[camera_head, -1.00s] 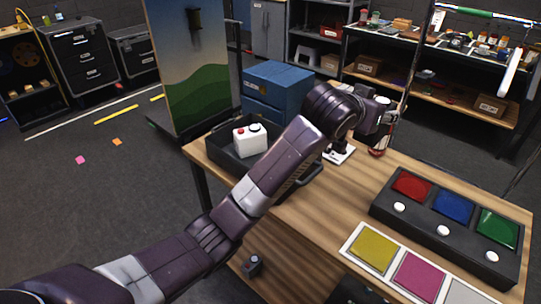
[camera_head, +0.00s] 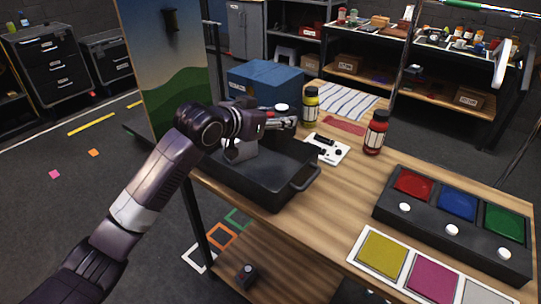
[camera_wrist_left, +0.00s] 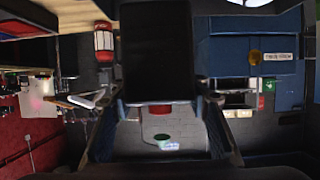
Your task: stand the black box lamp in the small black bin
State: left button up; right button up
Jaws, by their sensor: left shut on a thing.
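My left gripper (camera_head: 287,123) is shut on the black box lamp. The lamp's pale round top (camera_head: 282,107) shows just above the fingers in the head view; most of its body is hidden there. In the left wrist view the lamp is a dark block (camera_wrist_left: 156,50) at the fingers (camera_wrist_left: 160,112). The small black bin (camera_head: 246,190), an open tray with a handle at its right end, stands at the table's left end. The gripper and lamp appear above its back edge; the exact height is unclear. My arm covers part of the bin's inside. The right gripper is out of view.
A yellow bottle (camera_head: 311,106), a white switch plate (camera_head: 327,149) and a red bottle (camera_head: 375,133) stand right of the bin. A blue box (camera_head: 265,82) is behind it. A painted panel (camera_head: 170,75) rises at left. A button panel (camera_head: 440,235) is at right.

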pick_arm(q)
notch_tip(320, 180, down, 8)
jog(key=shift+w+r, duration=0.1)
jog(key=shift+r, duration=0.1)
jog(key=shift+f+p, duration=0.4)
jog(key=shift+f, duration=1.9)
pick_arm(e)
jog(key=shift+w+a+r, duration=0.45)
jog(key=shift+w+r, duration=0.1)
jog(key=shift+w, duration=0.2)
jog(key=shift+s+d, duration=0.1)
pick_arm(q)
jog(key=o, duration=1.5)
jog(key=shift+a+f, duration=0.1)
jog(key=shift+f, duration=0.15)
jog(key=shift+o, duration=0.5)
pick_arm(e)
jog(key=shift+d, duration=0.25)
pick_arm(q)
jog(key=shift+r, duration=0.1)
